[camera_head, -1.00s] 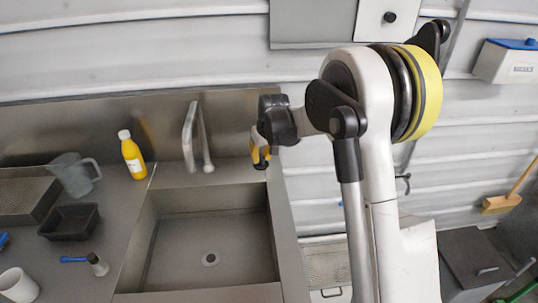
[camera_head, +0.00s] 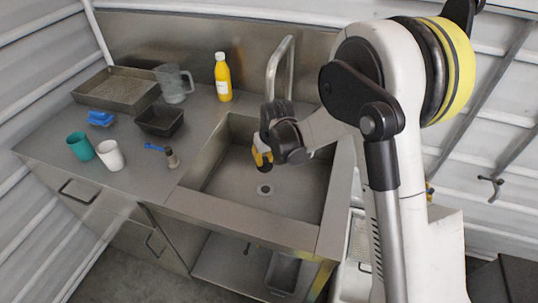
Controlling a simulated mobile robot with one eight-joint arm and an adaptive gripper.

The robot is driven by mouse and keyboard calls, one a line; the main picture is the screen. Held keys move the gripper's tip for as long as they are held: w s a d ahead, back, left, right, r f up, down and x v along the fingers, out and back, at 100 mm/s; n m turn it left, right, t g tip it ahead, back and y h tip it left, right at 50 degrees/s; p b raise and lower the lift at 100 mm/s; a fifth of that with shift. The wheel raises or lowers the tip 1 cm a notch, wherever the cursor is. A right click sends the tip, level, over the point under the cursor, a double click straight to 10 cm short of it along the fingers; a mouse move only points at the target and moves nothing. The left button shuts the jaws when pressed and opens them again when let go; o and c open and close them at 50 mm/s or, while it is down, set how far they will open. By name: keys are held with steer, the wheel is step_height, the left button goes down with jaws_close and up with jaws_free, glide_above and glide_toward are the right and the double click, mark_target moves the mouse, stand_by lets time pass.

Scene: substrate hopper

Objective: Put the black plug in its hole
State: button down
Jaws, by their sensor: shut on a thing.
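My gripper (camera_head: 262,162) hangs over the sink basin (camera_head: 225,168), above and slightly behind the drain in the picture. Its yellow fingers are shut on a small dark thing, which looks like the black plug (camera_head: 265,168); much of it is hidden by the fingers. The round drain hole (camera_head: 265,190) shows in the basin floor as a light ring with a dark centre. It is uncovered, and the held plug is apart from it.
A curved faucet (camera_head: 285,68) stands behind the basin. On the counter left of it are a yellow bottle (camera_head: 223,80), a clear jug (camera_head: 174,86), a black tray (camera_head: 160,122), a brush (camera_head: 171,158), a white cup (camera_head: 110,156) and a teal cup (camera_head: 80,146). The basin floor is clear.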

steer(key=shift+f+b, duration=2.65)
steer(key=shift+f, duration=1.2)
steer(key=shift+f+b, duration=0.1)
steer(key=shift+b, duration=0.3)
steer(key=shift+f+b, duration=1)
steer(key=shift+f, duration=0.25)
steer(key=shift+f+b, duration=0.85)
steer(key=shift+f, duration=0.3)
steer(key=c, duration=1.3)
jaws_free()
